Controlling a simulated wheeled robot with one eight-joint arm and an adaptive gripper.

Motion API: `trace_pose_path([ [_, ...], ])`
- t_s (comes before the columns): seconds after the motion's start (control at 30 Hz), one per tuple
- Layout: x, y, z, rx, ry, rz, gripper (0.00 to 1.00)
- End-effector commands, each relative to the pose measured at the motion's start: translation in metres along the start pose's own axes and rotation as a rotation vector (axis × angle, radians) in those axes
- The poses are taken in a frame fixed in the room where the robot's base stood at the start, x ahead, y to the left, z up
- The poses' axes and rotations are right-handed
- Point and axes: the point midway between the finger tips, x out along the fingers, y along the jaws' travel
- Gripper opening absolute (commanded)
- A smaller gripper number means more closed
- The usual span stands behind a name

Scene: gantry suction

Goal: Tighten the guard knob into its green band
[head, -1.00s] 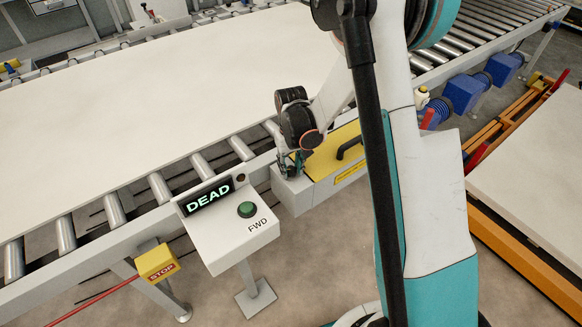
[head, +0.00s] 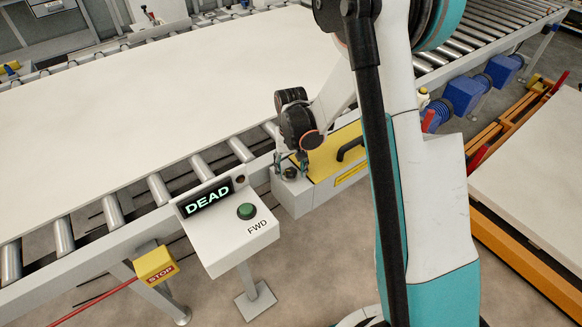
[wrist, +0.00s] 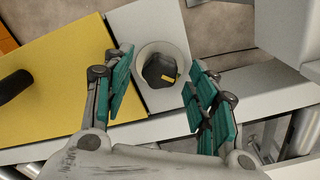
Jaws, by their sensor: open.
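The guard knob (wrist: 158,70) is dark, with a short yellow mark on its lower right side in the wrist view. It sits in a pale round collar (wrist: 141,58) on a light grey block. In the head view the knob (head: 291,173) shows small, below my wrist. My gripper (wrist: 161,76) is open, with one teal finger on each side of the knob and visible gaps to both. In the head view my gripper (head: 290,162) is over the block. I cannot make out a green band in either view.
A yellow guard cover (head: 338,158) with a black handle adjoins the block. A console (head: 228,228) reading DEAD, with a green FWD button, stands to the left. A yellow STOP box (head: 156,264) is farther left. The roller conveyor (head: 160,188) carries a large pale sheet (head: 150,95).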

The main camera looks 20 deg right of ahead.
Motion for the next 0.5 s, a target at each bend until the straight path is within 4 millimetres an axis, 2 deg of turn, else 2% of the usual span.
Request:
trace_pose_path([
  [0.13, -0.004, 0.0, 0.0, 0.0, 0.0, 0.0, 0.53],
  [0.23, -0.015, 0.0, 0.0, 0.0, 0.0, 0.0, 0.53],
  [0.5, -0.067, 0.0, 0.0, 0.0, 0.0, 0.0, 0.53],
])
